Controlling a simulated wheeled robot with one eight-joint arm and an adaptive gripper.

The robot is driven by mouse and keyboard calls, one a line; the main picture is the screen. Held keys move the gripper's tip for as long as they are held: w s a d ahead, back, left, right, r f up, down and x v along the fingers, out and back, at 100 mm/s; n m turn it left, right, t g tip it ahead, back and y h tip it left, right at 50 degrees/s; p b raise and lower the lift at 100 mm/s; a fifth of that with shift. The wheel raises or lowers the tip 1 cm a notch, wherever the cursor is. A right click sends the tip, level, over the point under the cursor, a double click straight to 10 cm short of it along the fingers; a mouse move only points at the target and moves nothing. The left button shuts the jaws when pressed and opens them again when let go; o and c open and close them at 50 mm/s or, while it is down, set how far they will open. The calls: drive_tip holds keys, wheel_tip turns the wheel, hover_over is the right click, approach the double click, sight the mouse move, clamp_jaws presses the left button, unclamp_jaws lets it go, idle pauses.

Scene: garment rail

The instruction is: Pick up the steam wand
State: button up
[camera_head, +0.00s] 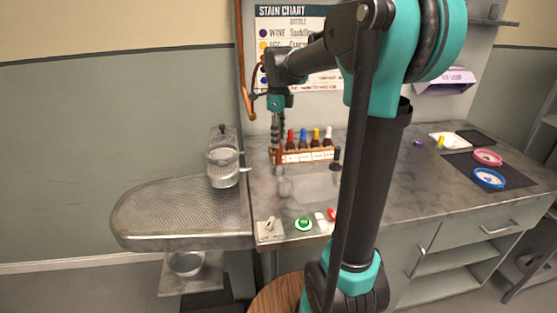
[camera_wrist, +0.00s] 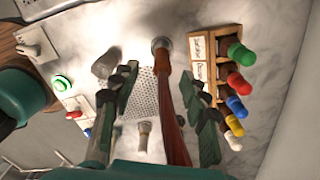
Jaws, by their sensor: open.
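The steam wand looks like the long reddish-brown piece with a round metal end that shows in the wrist view (camera_wrist: 170,95). It lies between my two fingers in that view, nearer the right finger. My gripper (camera_wrist: 160,82) is open, with a gap on the left side of the wand; I cannot tell whether the right finger touches it. In the head view my gripper (camera_head: 279,140) points down over the counter, just left of the bottle rack. A short reddish-brown part of the wand (camera_head: 278,156) shows there at the fingertips; the rest is hidden.
A wooden rack (camera_head: 310,156) of bottles with coloured caps stands close to the right of my gripper. A copper pipe (camera_head: 241,60) runs up the wall.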

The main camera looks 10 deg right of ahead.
sight(279, 152)
drive_tip(key=shift+w+d+f, duration=0.1)
drive_tip(key=shift+f, duration=1.5)
drive_tip(key=shift+w+d+f, duration=0.1)
drive_tip(key=shift+f, duration=1.45)
drive_tip(key=shift+c, duration=0.6)
clamp_jaws()
